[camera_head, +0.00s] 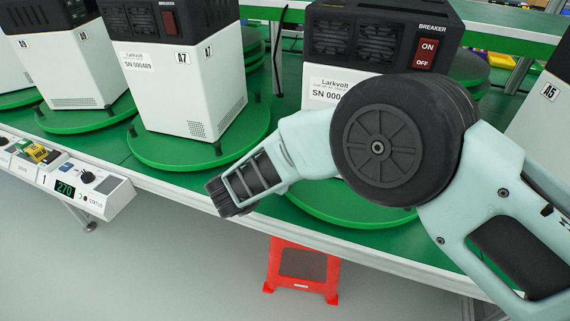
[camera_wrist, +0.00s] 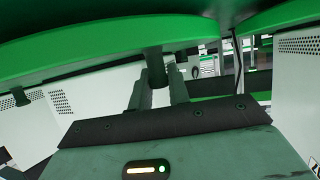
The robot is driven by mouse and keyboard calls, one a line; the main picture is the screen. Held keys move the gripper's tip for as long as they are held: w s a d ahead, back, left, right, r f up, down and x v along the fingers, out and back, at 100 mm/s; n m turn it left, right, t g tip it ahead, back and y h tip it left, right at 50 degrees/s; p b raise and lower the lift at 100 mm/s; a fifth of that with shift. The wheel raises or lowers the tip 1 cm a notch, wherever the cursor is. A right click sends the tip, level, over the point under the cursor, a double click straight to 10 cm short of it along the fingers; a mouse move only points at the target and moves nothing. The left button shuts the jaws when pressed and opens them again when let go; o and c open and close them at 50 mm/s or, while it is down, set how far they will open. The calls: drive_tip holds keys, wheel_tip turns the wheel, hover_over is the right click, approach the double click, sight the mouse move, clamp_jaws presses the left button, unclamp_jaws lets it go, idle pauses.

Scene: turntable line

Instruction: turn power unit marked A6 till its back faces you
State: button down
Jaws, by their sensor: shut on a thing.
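The power unit (camera_head: 318,93) behind my arm is white with a black top. Its "Larkvolt" serial label and red ON/OFF breaker switch face me. It stands on a green turntable (camera_head: 345,213), which my arm partly covers. No A6 mark shows; it stands between units marked A7 and A5. In the wrist view, my gripper (camera_wrist: 158,84) is shut on a dark peg (camera_wrist: 155,66) at the rim of a green disc (camera_wrist: 80,58). My fingertips cannot be made out in the head view.
Unit A7 (camera_head: 180,85) stands on its own pegged turntable (camera_head: 160,150) to the left. Unit A5 (camera_head: 535,110) is at the right edge. A control box (camera_head: 100,195) reading 270 juts from the front edge at left. A red stool (camera_head: 302,268) is on the floor.

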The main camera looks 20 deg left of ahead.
drive_tip(key=c, duration=1.3)
unclamp_jaws()
drive_tip(key=shift+c, duration=0.2)
drive_tip(key=b+v, duration=0.1)
drive_tip(key=v, duration=1.6)
drive_tip(key=shift+s+a+b, duration=0.2)
drive_tip(key=shift+s+b, duration=0.1)
drive_tip(key=shift+b, duration=0.05)
drive_tip(key=shift+w+r, duration=0.1)
drive_tip(key=shift+r, duration=0.05)
drive_tip(key=w+a+r+n+y+p, duration=0.1)
drive_tip(key=w+a+r+n+y, duration=0.1)
drive_tip(key=w+r+y, duration=0.6)
drive_tip(key=s+d+r+n+g+y+p, duration=0.1)
drive_tip(key=s+d+r+n+g+y, duration=0.25)
drive_tip(key=r+n+g, duration=0.2)
drive_tip(key=s+d+f+n+g+h, duration=0.1)
drive_tip(key=s+d, duration=0.4)
drive_tip(key=d, duration=0.6)
drive_tip(key=s+d+g+h+p, duration=0.1)
drive_tip(key=s+d+g+h, duration=0.3)
drive_tip(key=d, duration=0.8)
drive_tip(key=s+d+f+n+g+h, duration=0.1)
drive_tip(key=s+d+g+h, duration=0.1)
drive_tip(key=s+d, duration=0.6)
drive_tip(key=d+h, duration=0.1)
drive_tip(key=d, duration=0.2)
drive_tip(key=shift+d+f+n+p, duration=0.3)
drive_tip(key=shift+d+n+p, duration=0.05)
drive_tip(key=shift+d+p, duration=0.05)
